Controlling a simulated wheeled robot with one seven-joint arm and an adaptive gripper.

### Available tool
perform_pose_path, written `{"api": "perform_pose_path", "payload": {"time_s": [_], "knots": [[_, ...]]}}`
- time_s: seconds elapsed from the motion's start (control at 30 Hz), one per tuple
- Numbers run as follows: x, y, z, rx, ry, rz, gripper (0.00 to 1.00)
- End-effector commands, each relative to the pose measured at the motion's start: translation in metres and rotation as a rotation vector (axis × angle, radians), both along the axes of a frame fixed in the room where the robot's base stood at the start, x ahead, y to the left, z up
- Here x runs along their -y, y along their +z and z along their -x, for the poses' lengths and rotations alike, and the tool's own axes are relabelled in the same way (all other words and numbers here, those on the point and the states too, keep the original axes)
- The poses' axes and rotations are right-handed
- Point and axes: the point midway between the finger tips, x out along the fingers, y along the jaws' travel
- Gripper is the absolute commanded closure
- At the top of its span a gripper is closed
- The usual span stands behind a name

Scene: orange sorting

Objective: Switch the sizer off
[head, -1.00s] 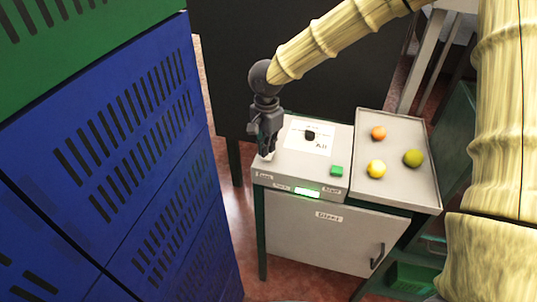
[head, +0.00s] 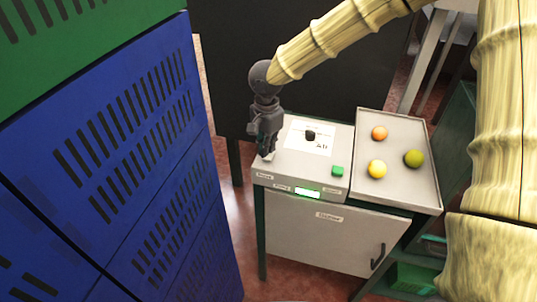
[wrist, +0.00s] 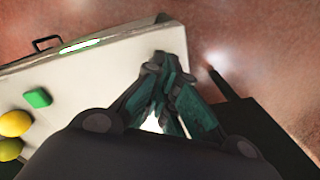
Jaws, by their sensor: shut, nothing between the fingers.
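The sizer (head: 285,165) is a pale grey box-topped cabinet with a green-lit display (head: 307,192) on its front edge. A green button (head: 338,171) sits on its top at the right front, and a black knob (head: 310,136) stands on a white label plate. My gripper (head: 266,154) is shut and empty, pointing down at the left end of the sizer's top. In the wrist view the green button (wrist: 38,98) lies left of the closed fingers (wrist: 162,118).
A grey tray (head: 397,190) to the right holds an orange fruit (head: 379,133), a yellow one (head: 377,169) and a green one (head: 413,158). Blue crates (head: 110,150) stand close on the left. A dark panel (head: 300,60) is behind the sizer.

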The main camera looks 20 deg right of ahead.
Motion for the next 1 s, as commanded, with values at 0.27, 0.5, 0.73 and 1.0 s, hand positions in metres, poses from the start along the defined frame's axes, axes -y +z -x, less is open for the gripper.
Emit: {"api": "perform_pose_path", "payload": {"time_s": [0.27, 0.5, 0.73, 1.0], "knots": [[0.0, -0.003, 0.0, 0.0, 0.0, 0.0, 1.0], [0.0, -0.006, 0.0, 0.0, 0.0, 0.0, 1.0], [0.0, -0.008, 0.0, 0.0, 0.0, 0.0, 1.0], [0.0, -0.011, 0.0, 0.0, 0.0, 0.0, 1.0]]}}
